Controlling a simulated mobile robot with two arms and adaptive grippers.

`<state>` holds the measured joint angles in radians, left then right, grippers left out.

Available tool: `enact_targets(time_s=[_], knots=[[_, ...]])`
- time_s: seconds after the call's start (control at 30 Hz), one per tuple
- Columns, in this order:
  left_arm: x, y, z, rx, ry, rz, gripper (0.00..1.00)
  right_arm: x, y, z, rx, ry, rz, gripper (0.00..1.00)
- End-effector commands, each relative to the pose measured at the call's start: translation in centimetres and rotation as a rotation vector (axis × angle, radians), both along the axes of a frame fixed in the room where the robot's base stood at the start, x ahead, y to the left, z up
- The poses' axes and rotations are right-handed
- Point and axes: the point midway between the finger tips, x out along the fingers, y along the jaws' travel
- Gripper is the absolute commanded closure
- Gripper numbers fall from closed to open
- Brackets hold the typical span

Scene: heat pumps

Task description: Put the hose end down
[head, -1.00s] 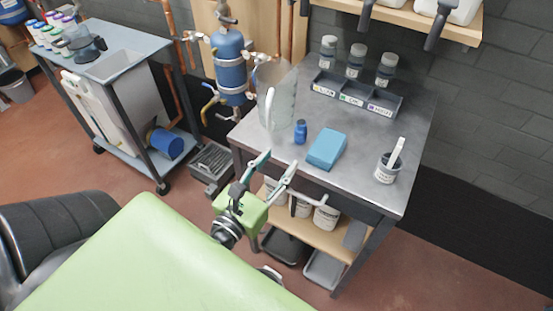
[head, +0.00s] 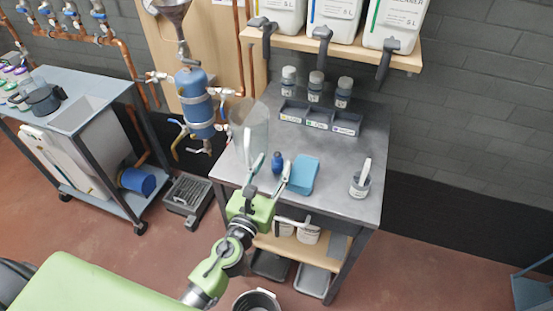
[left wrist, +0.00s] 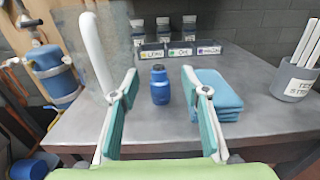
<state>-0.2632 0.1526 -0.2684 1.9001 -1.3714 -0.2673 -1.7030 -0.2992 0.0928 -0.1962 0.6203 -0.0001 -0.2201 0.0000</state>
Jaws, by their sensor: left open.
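I cannot make out a hose end in either view. My left gripper (head: 271,170) is open and empty at the front edge of the grey metal table (head: 335,198). Its two fingers point over the tabletop. In the left wrist view a small blue bottle (left wrist: 160,88) stands beyond and between the fingers, apart from them. A folded blue cloth (left wrist: 217,93) lies just right of the right finger. A clear jug (head: 250,122) stands on the table left of the bottle; a pale curved part of it (left wrist: 95,50) shows close to the left finger. My right gripper is out of view.
A blue tank with valves (head: 197,100) hangs at the wall left of the table. A labelled bin rack (head: 318,122) and several jars stand at the back. A shelf with dispensers (head: 405,58) overhangs the back.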

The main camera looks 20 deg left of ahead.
Motion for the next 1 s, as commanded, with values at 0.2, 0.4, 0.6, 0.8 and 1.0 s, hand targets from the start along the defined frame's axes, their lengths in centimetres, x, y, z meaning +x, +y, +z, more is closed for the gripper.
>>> enact_targets(time_s=[0.2,0.4,0.6,0.8,1.0], knots=[[3.4,0.2,0.2,-0.001,-0.001,0.001,0.58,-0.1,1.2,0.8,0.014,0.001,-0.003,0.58],[4.5,0.1,0.0,-0.002,0.001,0.001,0.58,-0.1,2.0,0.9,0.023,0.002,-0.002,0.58],[4.5,0.1,0.0,-0.001,0.001,0.001,0.68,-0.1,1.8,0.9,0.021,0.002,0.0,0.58],[4.5,0.1,0.0,-0.001,0.001,0.001,1.0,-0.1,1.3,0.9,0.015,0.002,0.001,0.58],[4.5,0.1,0.0,0.0,0.001,0.001,1.0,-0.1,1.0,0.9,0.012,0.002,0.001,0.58]])
